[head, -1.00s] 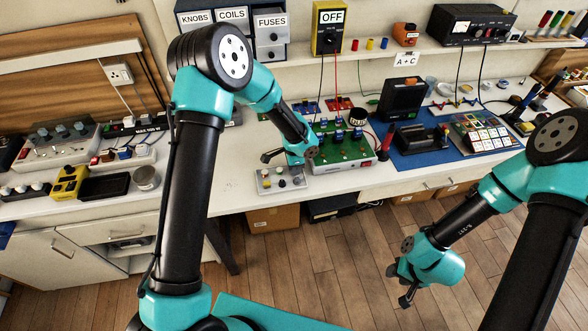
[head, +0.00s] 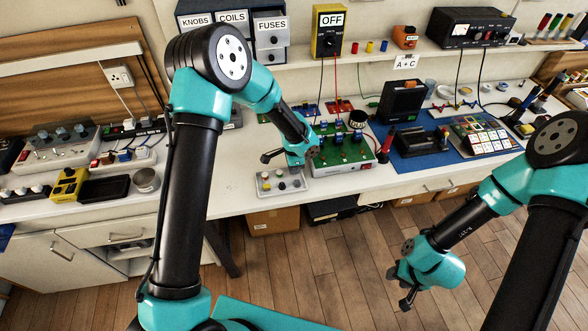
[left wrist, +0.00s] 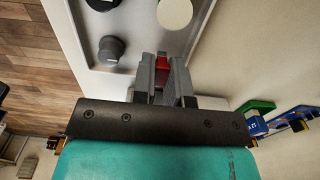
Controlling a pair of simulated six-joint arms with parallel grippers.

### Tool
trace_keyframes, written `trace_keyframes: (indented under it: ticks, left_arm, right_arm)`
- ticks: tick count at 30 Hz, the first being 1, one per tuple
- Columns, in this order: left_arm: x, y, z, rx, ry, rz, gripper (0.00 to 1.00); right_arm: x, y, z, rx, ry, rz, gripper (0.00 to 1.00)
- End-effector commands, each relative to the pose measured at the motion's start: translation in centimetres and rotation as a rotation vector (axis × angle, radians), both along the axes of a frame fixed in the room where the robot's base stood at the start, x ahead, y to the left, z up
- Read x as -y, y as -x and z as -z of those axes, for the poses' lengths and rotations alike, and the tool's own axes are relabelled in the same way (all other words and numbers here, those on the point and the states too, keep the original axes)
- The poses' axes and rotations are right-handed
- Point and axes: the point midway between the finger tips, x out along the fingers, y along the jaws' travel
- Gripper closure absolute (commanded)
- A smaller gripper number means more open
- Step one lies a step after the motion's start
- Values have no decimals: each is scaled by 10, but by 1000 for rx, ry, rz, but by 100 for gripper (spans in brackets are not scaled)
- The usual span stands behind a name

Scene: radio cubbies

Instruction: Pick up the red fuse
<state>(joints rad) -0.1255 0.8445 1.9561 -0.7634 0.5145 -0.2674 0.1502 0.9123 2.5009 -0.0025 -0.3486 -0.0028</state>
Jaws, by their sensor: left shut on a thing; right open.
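My left gripper (head: 296,168) is low over the small grey panel (head: 264,188) at the front edge of the bench. In the left wrist view its fingers (left wrist: 163,82) are closed on a small red piece, which appears to be the red fuse (left wrist: 162,64). Most of the fuse is hidden between the fingers, and I cannot tell whether it touches the panel. The panel (left wrist: 135,52) also carries a dark knob and a pale round cap. My right gripper (head: 398,287) is open and empty, above the floor in front of the bench.
A blue mat (head: 400,160) with black devices lies to the right. Small red, blue and yellow pieces (head: 370,46) stand on the shelf. Bare bench (head: 225,185) shows left of the panel.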

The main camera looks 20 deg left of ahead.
Motion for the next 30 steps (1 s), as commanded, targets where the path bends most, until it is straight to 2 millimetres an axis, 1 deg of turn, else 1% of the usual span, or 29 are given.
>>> trace_keyframes:
  ticks: [6,11,17,24,27,30]
  left_arm:
    - [0,-1,-26,4,0,-1,100]
    - [6,21,-27,0,-1,3,100]
    - [17,60,-31,0,0,4,100]
    - [32,115,-36,-1,0,4,100]
    - [37,131,-38,0,0,3,100]
    - [41,142,-39,0,0,3,100]
  right_arm:
    - [0,0,0,0,0,0,57]
    - [0,0,0,0,0,0,57]
    - [0,0,0,0,0,0,57]
    - [0,0,0,0,0,0,57]
    - [0,0,0,0,0,0,57]
    - [0,0,0,0,0,0,57]
